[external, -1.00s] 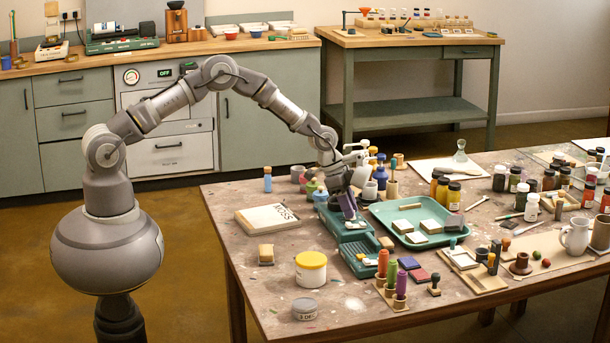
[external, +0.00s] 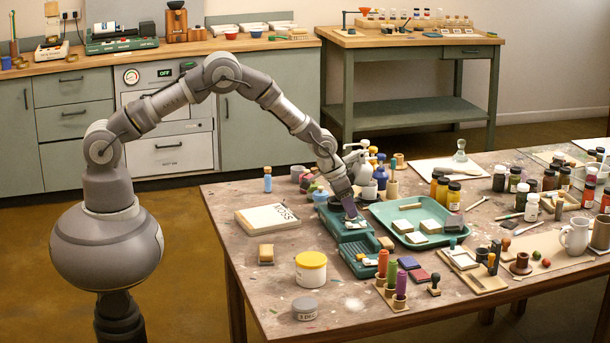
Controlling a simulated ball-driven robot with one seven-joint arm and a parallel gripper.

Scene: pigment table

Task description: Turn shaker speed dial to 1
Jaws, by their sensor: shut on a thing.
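A green device (external: 330,222), which I take to be the shaker, stands on the near table, left of the green tray. My gripper (external: 351,217) points down at its upper part, with its fingertips low at the surface. The gripper is shut on a small part there, which seems to be the speed dial. The dial itself is hidden by the fingers, and its number marks are too small to read.
A green tray (external: 379,210) with pale blocks lies just right of the device. Bottles and cups crowd behind my gripper. A yellow-lidded jar (external: 311,270) and stamps stand in front. The table's left front area is mostly clear.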

